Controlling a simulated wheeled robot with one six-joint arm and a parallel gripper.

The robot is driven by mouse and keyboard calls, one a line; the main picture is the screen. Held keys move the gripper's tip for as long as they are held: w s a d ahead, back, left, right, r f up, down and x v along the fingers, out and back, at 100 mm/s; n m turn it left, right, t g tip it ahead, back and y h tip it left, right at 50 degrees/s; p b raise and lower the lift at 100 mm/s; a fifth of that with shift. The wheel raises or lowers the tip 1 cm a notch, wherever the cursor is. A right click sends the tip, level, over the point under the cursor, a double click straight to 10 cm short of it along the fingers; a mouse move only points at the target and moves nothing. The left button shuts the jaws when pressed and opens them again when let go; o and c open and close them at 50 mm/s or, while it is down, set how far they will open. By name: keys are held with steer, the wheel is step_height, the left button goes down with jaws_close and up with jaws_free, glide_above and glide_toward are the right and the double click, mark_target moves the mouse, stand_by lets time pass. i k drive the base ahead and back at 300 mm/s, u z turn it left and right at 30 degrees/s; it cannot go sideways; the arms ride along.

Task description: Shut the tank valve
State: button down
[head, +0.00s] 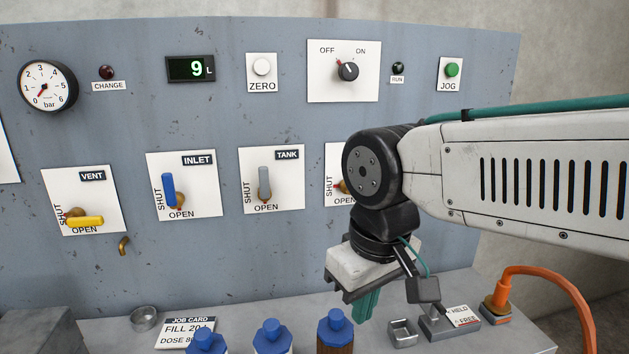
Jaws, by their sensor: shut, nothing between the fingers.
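The tank valve's grey lever (264,182) stands upright on its white plate (290,177), labelled TANK, in the head view. Its brass pivot is at the lower end. The lever runs parallel to the word SHUT at its left; OPEN is written below the pivot. My gripper (366,304) hangs to the lower right of this plate, pointing down over the bench, apart from the lever. Its teal fingers are shut and empty.
The yellow vent lever (85,221) lies level, along OPEN; the blue inlet lever (168,190) stands upright. My arm partly hides another valve plate (334,160) right of TANK. Blue-capped bottles (272,337) stand on the bench below. An orange cable (545,272) arches at right.

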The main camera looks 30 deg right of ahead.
mark_target(265, 191)
steer(key=z, duration=2.45)
steer(key=k, duration=1.2)
steer(key=u, duration=1.15)
steer(key=i, duration=0.5)
steer(key=u, duration=0.05)
